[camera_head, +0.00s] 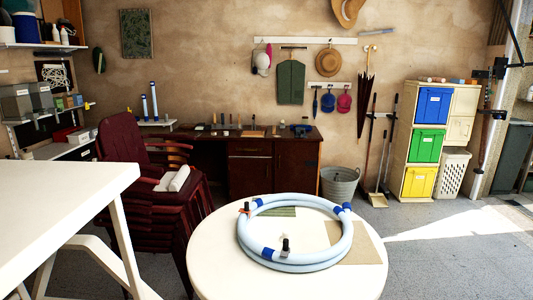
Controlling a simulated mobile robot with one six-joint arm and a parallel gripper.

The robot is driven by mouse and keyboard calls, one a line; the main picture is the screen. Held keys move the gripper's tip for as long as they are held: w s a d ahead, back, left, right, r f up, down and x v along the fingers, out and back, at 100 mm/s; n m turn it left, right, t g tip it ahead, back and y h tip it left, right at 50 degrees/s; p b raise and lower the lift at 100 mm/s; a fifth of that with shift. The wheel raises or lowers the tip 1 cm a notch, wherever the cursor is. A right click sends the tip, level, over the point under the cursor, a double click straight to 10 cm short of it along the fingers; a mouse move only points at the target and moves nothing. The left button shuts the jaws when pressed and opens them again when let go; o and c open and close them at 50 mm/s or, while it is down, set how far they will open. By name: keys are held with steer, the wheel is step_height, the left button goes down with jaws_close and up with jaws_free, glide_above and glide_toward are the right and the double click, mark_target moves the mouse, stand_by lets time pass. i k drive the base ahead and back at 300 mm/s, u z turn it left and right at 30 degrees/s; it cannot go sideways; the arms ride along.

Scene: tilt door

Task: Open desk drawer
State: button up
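A dark brown wooden desk (297,150) stands against the back wall. Its drawer front (250,148) is in the middle, below the desk top, and looks closed. A cupboard door (250,177) is below that drawer. The left part of the desk is partly hidden behind maroon chairs (130,140). My gripper is not in view.
A round white table (215,262) with a coiled light-blue hose (340,250) stands in front of the desk. A white table (60,195) is at the left. A metal bucket (340,185) stands right of the desk. Grey floor (430,255) is open at the right.

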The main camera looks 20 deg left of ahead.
mark_target(245, 148)
steer(key=z, duration=0.2)
steer(key=k, duration=0.55)
steer(key=z, duration=0.95)
steer(key=k, duration=0.75)
steer(key=z, duration=0.35)
steer(key=i, duration=1.35)
steer(key=u, duration=0.35)
steer(key=i, duration=0.95)
steer(key=u, duration=0.4)
steer(key=i, duration=2.05)
steer(key=u, duration=0.2)
